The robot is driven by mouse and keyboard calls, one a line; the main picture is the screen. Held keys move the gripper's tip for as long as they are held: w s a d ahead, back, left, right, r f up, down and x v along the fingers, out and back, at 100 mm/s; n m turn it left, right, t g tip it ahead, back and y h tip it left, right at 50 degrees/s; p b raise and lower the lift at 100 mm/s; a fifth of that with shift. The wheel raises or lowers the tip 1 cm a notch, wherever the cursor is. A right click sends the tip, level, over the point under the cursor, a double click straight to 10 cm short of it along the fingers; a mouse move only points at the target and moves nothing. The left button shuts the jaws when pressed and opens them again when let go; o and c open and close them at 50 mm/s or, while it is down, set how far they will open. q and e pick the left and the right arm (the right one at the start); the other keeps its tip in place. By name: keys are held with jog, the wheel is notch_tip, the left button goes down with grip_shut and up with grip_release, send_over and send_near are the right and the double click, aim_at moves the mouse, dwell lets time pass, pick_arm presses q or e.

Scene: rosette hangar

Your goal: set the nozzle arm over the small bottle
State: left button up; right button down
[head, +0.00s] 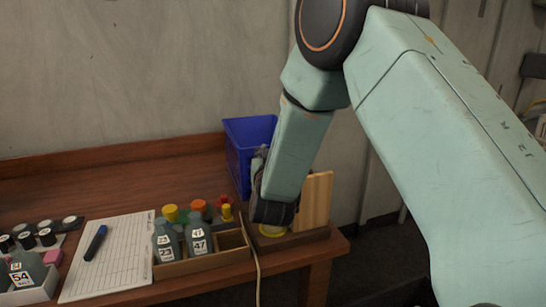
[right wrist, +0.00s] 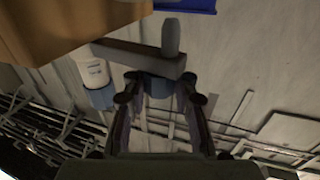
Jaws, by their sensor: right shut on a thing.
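My right gripper (right wrist: 160,98) is shut in the right wrist view, with a short blue-grey piece (right wrist: 158,88) between its fingertips. That piece adjoins a grey bar with an upright post, which looks like the nozzle arm (right wrist: 140,57). The bar's left end lies close to a small white bottle with a label (right wrist: 93,73); I cannot tell whether it is right over it. In the head view my right arm reaches down beside the blue bin, and its wrist hides most of the gripper and the nozzle arm. My left gripper is not in view.
A blue bin (head: 239,150) and an upright wooden board (head: 317,200) stand close around my right wrist. Left of it, a divided wooden tray (head: 205,262) holds bottles marked 73 and 47 (head: 198,240). A paper sheet (head: 115,265) with a pen (head: 96,243) lies farther left.

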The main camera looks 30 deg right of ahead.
jog(key=w+m+g+h, duration=0.2)
jog(key=h, duration=0.1)
jog(key=w+d+m+g+h+p, duration=0.1)
jog(key=w+m+g+h, duration=0.1)
jog(key=m+g+h, duration=0.1)
jog(key=shift+w+f+g, duration=0.1)
jog(key=shift+g, duration=0.2)
jog(key=shift+w+d+m+g+h, duration=0.4)
jog(key=shift+w+m+g+h, duration=0.1)
jog(key=shift+m+g, duration=0.35)
jog(key=shift+g, duration=0.25)
jog(key=c, duration=1.1)
grip_release()
jog(key=shift+w, duration=0.1)
jog(key=shift+o, duration=0.2)
jog(key=shift+d, duration=0.1)
jog(key=v, duration=0.7)
jog(key=shift+a, duration=0.2)
